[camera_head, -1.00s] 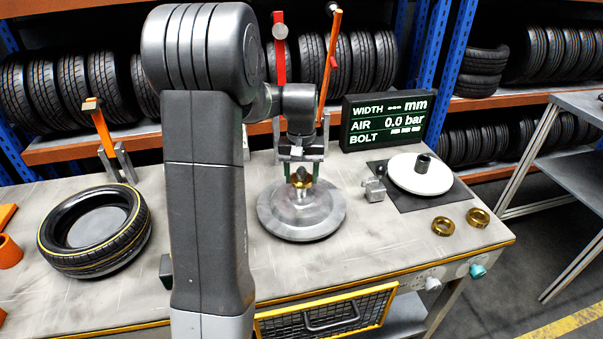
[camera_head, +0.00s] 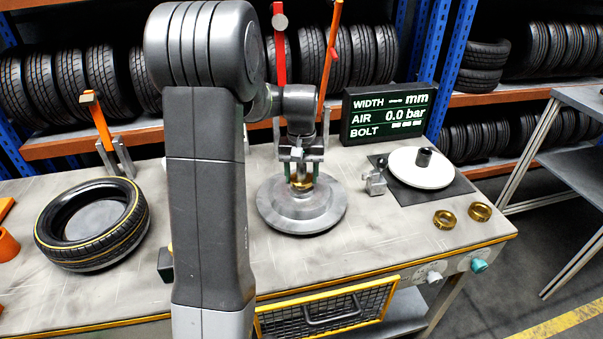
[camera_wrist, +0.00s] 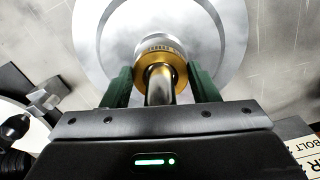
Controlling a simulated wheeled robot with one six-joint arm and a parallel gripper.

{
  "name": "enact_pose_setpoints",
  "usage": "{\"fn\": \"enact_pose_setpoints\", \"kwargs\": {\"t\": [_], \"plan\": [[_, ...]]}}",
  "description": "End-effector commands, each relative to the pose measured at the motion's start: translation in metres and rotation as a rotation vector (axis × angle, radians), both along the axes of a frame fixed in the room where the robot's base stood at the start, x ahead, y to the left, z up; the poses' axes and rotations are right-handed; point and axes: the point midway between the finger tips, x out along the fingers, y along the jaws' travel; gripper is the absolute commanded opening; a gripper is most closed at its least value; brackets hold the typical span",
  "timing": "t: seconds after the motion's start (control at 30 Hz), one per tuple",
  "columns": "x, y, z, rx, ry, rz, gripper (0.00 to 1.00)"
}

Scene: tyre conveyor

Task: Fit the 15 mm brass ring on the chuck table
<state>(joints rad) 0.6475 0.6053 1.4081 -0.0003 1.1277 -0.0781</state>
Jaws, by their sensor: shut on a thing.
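The chuck table (camera_head: 318,214) is a round grey steel disc with a raised centre, standing on the bench. My gripper (camera_head: 301,180) is over its middle, pointing down, with a brass ring (camera_head: 301,186) between its green fingers. The wrist view shows the brass ring (camera_wrist: 165,62) around the steel post (camera_wrist: 160,88), low down by the raised hub. Its outer face carries small marks that I cannot read. The green fingers (camera_wrist: 163,86) of my gripper flank the ring. Whether the ring fully touches the hub is hidden.
Two other brass rings (camera_head: 444,220) (camera_head: 479,211) lie at the bench's right front. A white disc (camera_head: 420,171) on a dark mat and a small metal block (camera_head: 375,184) are right of the chuck. A tyre (camera_head: 92,223) lies left. The display (camera_head: 386,117) stands behind.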

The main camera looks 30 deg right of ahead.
Motion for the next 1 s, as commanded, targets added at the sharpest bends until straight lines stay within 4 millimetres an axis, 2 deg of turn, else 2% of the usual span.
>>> {"fn": "enact_pose_setpoints", "kwargs": {"t": [0.53,0.57,0.67,1.0], "plan": [[0.0,0.0,-0.014,0.0,0.0,0.0,0.25],[0.0,0.0,-0.013,0.0,0.0,0.0,0.6],[0.0,0.0,-0.013,0.0,0.0,0.0,0.8],[0.0,0.0,-0.011,0.0,0.0,0.0,0.8]]}}
